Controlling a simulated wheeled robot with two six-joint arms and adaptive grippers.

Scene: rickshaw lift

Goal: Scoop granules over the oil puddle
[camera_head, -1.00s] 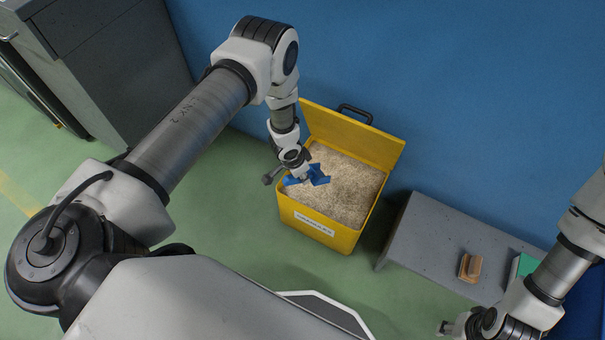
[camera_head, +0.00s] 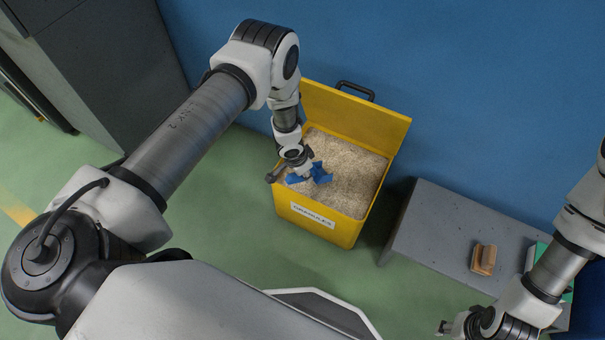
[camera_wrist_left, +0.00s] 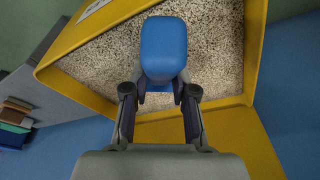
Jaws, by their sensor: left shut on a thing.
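A yellow bin (camera_head: 325,226) labelled for granules stands open on the floor against the blue wall. It is filled with pale granules (camera_head: 350,180), which also fill the left wrist view (camera_wrist_left: 215,45). My left gripper (camera_head: 304,172) is over the bin's left part, shut on a blue scoop (camera_head: 321,174). In the left wrist view the blue scoop (camera_wrist_left: 164,48) sits between the fingers, over the granules; whether it touches them or holds any is unclear. My right arm is at the lower right, its gripper (camera_head: 445,327) partly at the picture edge. No oil puddle shows.
A grey bench (camera_head: 440,230) stands right of the bin, with a wooden-backed brush or block (camera_head: 483,259) and a green item (camera_head: 540,255) on it. Grey cabinets (camera_head: 110,60) stand at the upper left. Green floor (camera_head: 235,215) lies open left of the bin.

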